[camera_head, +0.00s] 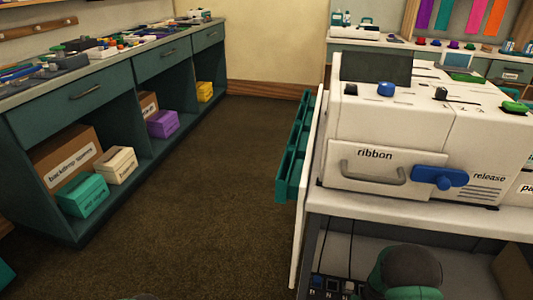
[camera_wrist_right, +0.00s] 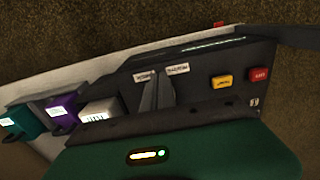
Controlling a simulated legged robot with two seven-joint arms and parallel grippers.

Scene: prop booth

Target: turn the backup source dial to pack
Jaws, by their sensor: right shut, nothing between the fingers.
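In the right wrist view a dark panel (camera_wrist_right: 205,55) carries two small white labels (camera_wrist_right: 177,68), too small and tilted to read. My right gripper (camera_wrist_right: 157,82) is shut and empty, its dark fingers in front of the panel between these labels. I cannot make out the backup source dial; the fingers may hide it. I cannot tell whether the fingers touch the panel. In the head view only a dark and green part of my right arm shows at the bottom, by the open space under the white table (camera_head: 455,225). My left gripper is not in view.
On the panel are a yellow button (camera_wrist_right: 222,81) and a red button (camera_wrist_right: 260,74). Teal (camera_wrist_right: 22,120), purple (camera_wrist_right: 62,112) and white (camera_wrist_right: 98,110) labelled blocks sit to the left.

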